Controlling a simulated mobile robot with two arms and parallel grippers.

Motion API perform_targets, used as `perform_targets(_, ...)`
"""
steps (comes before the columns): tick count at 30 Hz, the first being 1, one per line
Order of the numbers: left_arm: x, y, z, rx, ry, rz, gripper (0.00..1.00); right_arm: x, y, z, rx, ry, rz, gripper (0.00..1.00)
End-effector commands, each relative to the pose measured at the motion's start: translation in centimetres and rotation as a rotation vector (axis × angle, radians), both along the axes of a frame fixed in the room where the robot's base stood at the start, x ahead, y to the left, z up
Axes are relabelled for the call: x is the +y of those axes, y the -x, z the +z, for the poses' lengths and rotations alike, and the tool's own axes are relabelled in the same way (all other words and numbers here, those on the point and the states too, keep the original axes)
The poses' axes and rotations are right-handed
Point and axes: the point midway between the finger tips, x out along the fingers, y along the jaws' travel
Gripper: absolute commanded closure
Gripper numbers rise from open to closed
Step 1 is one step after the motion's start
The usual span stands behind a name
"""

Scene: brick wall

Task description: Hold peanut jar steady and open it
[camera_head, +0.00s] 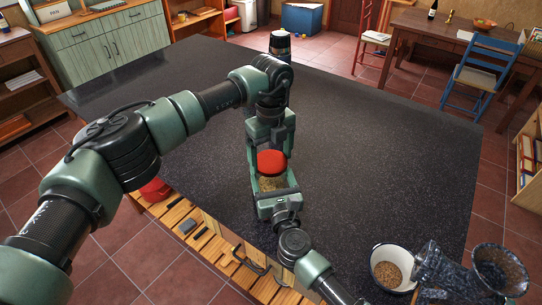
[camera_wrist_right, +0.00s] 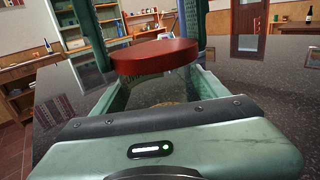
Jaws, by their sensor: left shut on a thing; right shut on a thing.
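The peanut jar (camera_head: 271,184) stands upright near the front edge of the dark countertop, with tan contents showing and a red lid (camera_head: 271,162) on top. The lid also shows in the right wrist view (camera_wrist_right: 155,57), with the clear jar body (camera_wrist_right: 163,92) below it. My left gripper (camera_head: 270,154) reaches down from above and is shut on the red lid, one finger on each side. My right gripper (camera_head: 272,181) comes from the front and is shut around the jar body below the lid. The fingers hide parts of the jar.
A dark-capped item (camera_head: 280,44) stands behind my left arm. The dark countertop (camera_head: 380,140) is clear to the right and back.

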Motion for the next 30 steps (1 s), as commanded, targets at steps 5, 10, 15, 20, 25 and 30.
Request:
perform_targets(5,0.0,-0.1,0.1,-0.005,0.002,0.000,0.66,0.2,0.1,0.1,-0.001,0.000,0.005,1.00)
perform_targets(10,0.0,-0.1,0.3,-0.005,0.003,-0.001,0.66,0.2,0.1,0.1,-0.001,0.000,0.005,1.00)
perform_targets(15,-0.1,-0.2,1.0,-0.006,0.002,-0.001,0.66,0.2,0.1,0.0,0.000,0.001,0.004,1.00)
perform_targets(20,-0.1,-0.1,1.5,-0.005,0.003,-0.001,0.66,0.2,0.1,-0.1,0.001,0.001,0.004,1.00)
perform_targets(25,0.0,-0.1,2.0,-0.003,0.002,-0.001,0.66,0.1,0.1,-0.1,0.001,0.001,0.002,1.00)
perform_targets(30,0.0,0.0,2.3,-0.002,0.001,-0.001,0.66,0.0,0.0,0.0,0.001,0.000,0.001,1.00)
